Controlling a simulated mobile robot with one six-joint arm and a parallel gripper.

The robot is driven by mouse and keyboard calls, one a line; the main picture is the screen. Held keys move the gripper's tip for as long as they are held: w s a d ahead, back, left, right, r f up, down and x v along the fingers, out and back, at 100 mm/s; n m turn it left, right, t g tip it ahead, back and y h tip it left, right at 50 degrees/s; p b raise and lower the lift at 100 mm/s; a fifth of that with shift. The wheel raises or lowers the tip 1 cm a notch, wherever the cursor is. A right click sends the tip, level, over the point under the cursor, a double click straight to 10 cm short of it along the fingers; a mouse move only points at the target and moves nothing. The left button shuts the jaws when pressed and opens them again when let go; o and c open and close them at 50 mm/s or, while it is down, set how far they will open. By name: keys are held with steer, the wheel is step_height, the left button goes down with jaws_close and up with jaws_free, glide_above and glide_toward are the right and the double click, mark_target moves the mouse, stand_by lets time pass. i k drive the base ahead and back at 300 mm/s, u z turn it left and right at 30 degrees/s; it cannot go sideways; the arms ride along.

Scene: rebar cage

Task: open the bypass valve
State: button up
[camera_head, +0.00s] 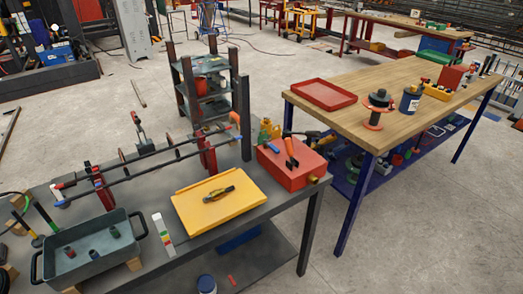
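I cannot pick out a bypass valve with certainty. On the dark workbench (225,235) at the left, dark horizontal bars (150,174) run between upright red supports. A small blue piece (235,140) shows at the bars' right end, and red and blue pieces show at their left end; whether any is a valve handle is too small to tell. My gripper is not in view.
On the dark bench are a grey-green tray (95,253), a yellow panel (218,203) with a tool on it, and a red box (291,166). A wooden-topped table (400,134) stands at the right. Bare concrete floor (420,240) lies in front.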

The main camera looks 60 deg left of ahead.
mark_target(273, 148)
steer(key=k, duration=1.05)
steer(key=u, duration=0.6)
steer(key=i, duration=0.95)
steer(key=u, duration=1.1)
steer(key=i, duration=1.05)
steer(key=u, duration=0.3)
